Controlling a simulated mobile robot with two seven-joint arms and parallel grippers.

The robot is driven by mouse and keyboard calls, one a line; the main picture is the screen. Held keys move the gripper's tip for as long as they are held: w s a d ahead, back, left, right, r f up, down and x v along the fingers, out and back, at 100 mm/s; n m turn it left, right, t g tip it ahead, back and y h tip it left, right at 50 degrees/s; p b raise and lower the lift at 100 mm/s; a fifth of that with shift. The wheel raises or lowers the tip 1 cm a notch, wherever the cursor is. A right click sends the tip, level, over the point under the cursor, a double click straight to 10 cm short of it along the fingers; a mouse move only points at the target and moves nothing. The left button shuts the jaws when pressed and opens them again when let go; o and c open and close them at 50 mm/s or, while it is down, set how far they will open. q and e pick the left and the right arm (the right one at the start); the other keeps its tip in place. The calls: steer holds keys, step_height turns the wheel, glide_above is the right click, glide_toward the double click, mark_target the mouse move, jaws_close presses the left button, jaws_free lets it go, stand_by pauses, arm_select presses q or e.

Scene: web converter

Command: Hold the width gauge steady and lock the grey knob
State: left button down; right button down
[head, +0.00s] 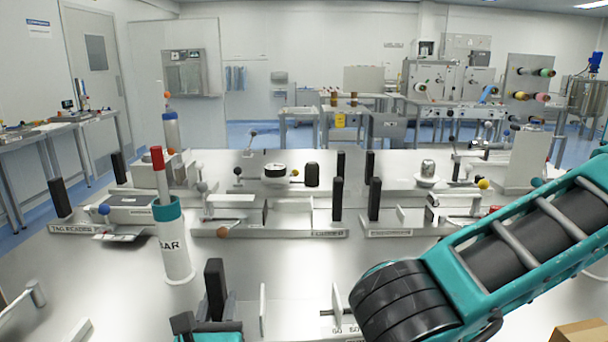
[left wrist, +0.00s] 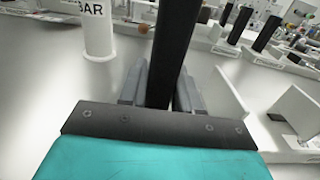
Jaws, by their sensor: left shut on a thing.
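My left gripper (head: 207,322) is at the bottom of the head view, shut on a black upright post (head: 216,285). In the left wrist view the black post (left wrist: 174,45) stands between the two grey fingers of the left gripper (left wrist: 160,88). The post appears to belong to the nearest fixture, taken as the width gauge, with upright pale plates (head: 337,305) to its right. Its label is too small to read. I cannot make out its grey knob; my right arm covers part of that area. My right gripper is out of view.
A white cylinder marked BAR (head: 175,250) with a red-tipped rod stands left of the gripper. Several similar fixtures with black posts and ball knobs line the table behind, including one with a grey ball (head: 202,187). A cardboard box (head: 580,331) is at the lower right.

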arm_select(q)
steer(key=shift+f, duration=0.35)
steer(key=c, duration=1.2)
jaws_free()
steer(key=shift+c, duration=0.2)
steer(key=o, duration=0.5)
steer(key=shift+r, duration=0.25)
steer(key=s, duration=0.8)
steer(key=s+d, duration=0.1)
steer(key=s, duration=0.3)
